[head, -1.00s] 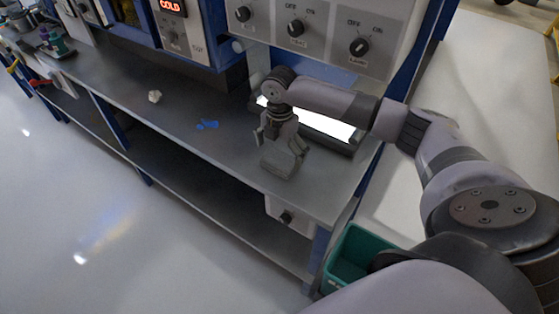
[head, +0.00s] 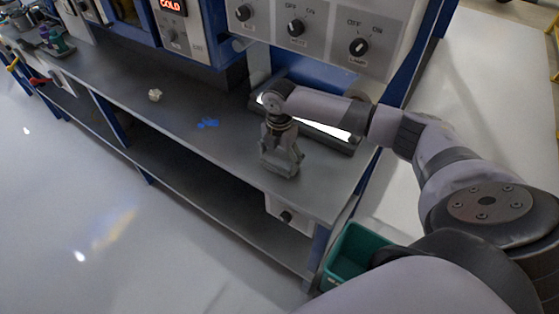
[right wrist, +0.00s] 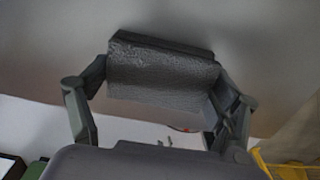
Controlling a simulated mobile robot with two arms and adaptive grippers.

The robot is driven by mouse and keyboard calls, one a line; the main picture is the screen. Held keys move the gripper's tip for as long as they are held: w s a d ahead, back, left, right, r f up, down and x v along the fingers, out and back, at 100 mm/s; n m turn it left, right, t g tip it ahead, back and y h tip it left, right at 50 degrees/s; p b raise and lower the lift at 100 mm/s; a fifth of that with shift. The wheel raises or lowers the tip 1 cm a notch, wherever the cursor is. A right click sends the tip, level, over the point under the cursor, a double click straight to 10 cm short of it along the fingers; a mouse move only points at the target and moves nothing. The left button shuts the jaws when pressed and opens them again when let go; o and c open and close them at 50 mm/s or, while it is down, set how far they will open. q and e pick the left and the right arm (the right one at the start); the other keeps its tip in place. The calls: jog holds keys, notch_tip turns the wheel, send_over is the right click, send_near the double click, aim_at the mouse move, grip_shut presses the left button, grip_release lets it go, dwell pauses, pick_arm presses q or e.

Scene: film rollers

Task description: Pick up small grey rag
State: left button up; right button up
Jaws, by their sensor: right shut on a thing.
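A small grey rag (right wrist: 160,75), folded into a block with a rough face, sits between the two fingers of my right gripper (right wrist: 165,88) in the right wrist view. In the head view my right gripper (head: 281,168) points down at the front right of the grey bench top (head: 180,132) and is shut on the rag. The rag is largely hidden by the fingers there. I cannot tell whether it touches the bench. My left gripper is not in view.
A blue scrap (head: 207,124) and a white crumpled piece (head: 155,95) lie left on the bench. A lit panel (head: 325,128) is just behind the gripper. Control boxes with knobs (head: 358,46) overhang the back. A green bin (head: 362,250) stands below the right end.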

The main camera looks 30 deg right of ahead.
aim_at(280, 158)
jog(key=shift+c, duration=0.7)
jog(key=shift+r, duration=0.1)
notch_tip(280, 158, up, 10)
jog(key=shift+f+b, duration=0.1)
jog(key=shift+b, duration=0.45)
